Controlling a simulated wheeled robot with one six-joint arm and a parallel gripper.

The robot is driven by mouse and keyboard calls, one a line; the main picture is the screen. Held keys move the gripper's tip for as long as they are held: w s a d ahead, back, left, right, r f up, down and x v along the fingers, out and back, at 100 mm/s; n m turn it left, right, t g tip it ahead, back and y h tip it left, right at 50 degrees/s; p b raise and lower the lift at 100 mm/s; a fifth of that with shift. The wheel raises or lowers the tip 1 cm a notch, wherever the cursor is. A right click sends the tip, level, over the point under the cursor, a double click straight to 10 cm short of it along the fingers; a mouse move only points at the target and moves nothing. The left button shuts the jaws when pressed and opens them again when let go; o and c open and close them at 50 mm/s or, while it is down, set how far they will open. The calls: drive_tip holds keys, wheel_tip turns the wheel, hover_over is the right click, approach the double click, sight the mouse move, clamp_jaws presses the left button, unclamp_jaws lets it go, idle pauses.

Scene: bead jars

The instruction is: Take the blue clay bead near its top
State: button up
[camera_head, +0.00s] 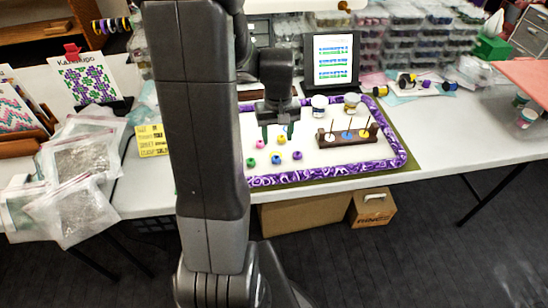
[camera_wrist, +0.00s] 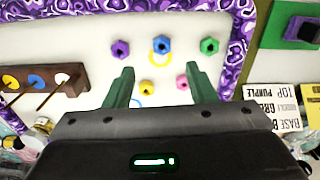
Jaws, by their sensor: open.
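The blue clay bead (camera_wrist: 162,45) lies on the white mat in the wrist view, between a purple bead (camera_wrist: 120,48) and a green bead (camera_wrist: 209,45). It also shows in the head view (camera_head: 276,160), in the front part of the group. My gripper (camera_wrist: 160,70) is open and empty, its green fingers pointing down above the mat. In the wrist view the blue bead appears beyond the fingertips, roughly centred between them sideways. In the head view my gripper (camera_head: 277,132) is above and behind the blue bead, apart from it.
A yellow bead (camera_wrist: 147,87) and a pink bead (camera_wrist: 182,82) appear between the fingers in the wrist view. A wooden peg stand (camera_head: 348,136) and two jars (camera_head: 319,106) are to the right. A purple patterned border (camera_head: 340,171) edges the white work area.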

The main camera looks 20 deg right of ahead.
sight(276, 156)
wheel_tip(276, 156, down, 9)
drive_tip(key=shift+a+r, duration=0.1)
drive_tip(key=shift+a, duration=0.05)
idle(0.4)
drive_tip(key=c, duration=1.1)
